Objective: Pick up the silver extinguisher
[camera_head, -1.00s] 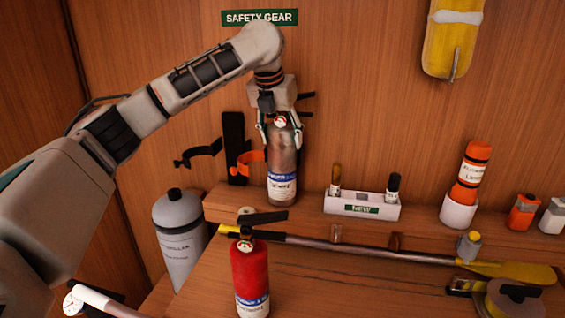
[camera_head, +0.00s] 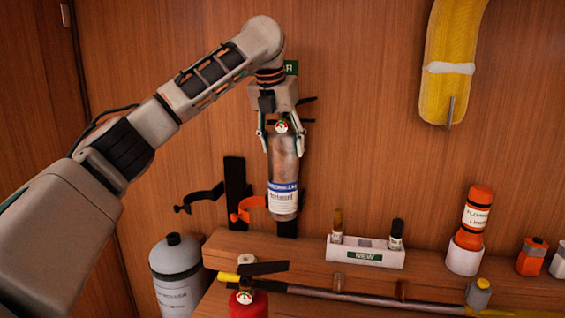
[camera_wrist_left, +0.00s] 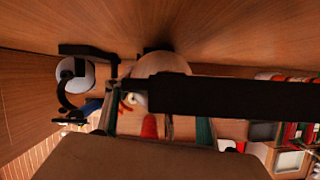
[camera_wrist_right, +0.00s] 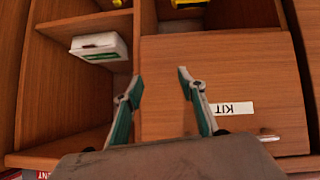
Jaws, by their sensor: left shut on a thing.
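The silver extinguisher (camera_head: 284,165) with a blue and white label hangs upright in my left gripper (camera_head: 281,125) in the head view. The gripper is shut on its top, by the round gauge. Its base is above the wooden shelf, in front of the wall. In the left wrist view the extinguisher's dark handle (camera_wrist_left: 235,95) crosses the picture close to the camera and hides much behind it. My right gripper (camera_wrist_right: 158,95) is open and empty in the right wrist view, in front of a wooden panel marked KIT.
A wall bracket with an orange clip (camera_head: 248,207) is just left of the held extinguisher. A red extinguisher (camera_head: 248,304) stands in front, beside a yellow-ended pole (camera_head: 350,297). A white holder (camera_head: 365,253) marked NEW and a grey tank (camera_head: 178,265) flank the shelf area.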

